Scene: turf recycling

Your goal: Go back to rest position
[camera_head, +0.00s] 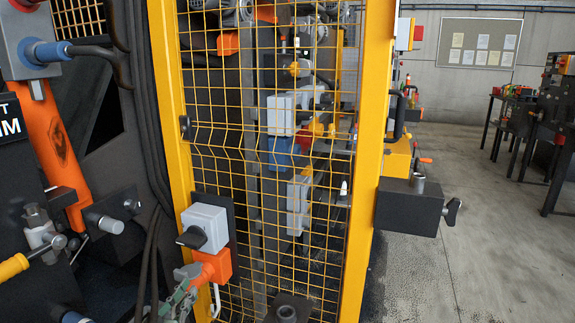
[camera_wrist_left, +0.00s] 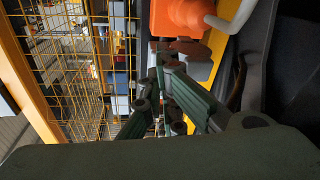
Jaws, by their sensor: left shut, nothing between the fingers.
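My left gripper (camera_head: 188,280) shows at the bottom of the head view, with grey-green fingers that are shut and empty. Its tips are close beside an orange block (camera_head: 214,267) under a light grey switch box (camera_head: 205,226) with a dark handle. I cannot tell whether the tips touch the block. In the left wrist view the fingers of my left gripper (camera_wrist_left: 160,58) come together just below the orange block (camera_wrist_left: 178,18), which has a pale curved shackle. My right gripper is not in view.
A yellow-framed mesh door (camera_head: 368,170) stands right in front, with machinery behind it. A black block with a handle (camera_head: 408,207) sticks out to its right. Hoses and an orange cylinder (camera_head: 50,145) are at left. Open concrete floor (camera_head: 450,220) and dark tables (camera_head: 510,110) lie at right.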

